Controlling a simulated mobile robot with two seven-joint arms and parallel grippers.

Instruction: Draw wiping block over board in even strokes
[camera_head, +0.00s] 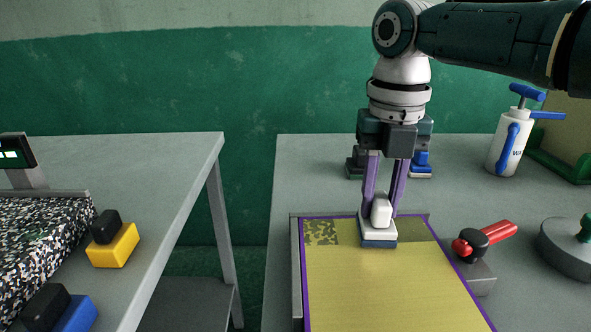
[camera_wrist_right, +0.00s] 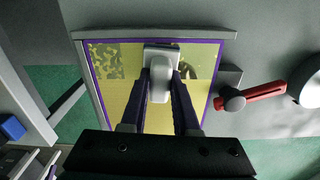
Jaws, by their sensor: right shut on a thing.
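My right gripper (camera_head: 382,205) is shut on the white handle of the wiping block (camera_head: 378,232), which has a blue underside. The block rests on or just above the far part of the yellow board (camera_head: 385,285), which has a purple edge. A darker, patterned patch shows at the board's far left corner, and a darker strip lies to the right of the block. In the right wrist view the block (camera_wrist_right: 160,82) sits between the purple fingers near the board's far edge. My left gripper is in neither view.
A red-handled clamp (camera_head: 487,238) stands at the board's right edge. A white pump bottle (camera_head: 509,142) and a round grey disc (camera_head: 567,247) are further right. Two small blocks stand behind the gripper. A gap separates this table from the left table with the speckled belt (camera_head: 40,240).

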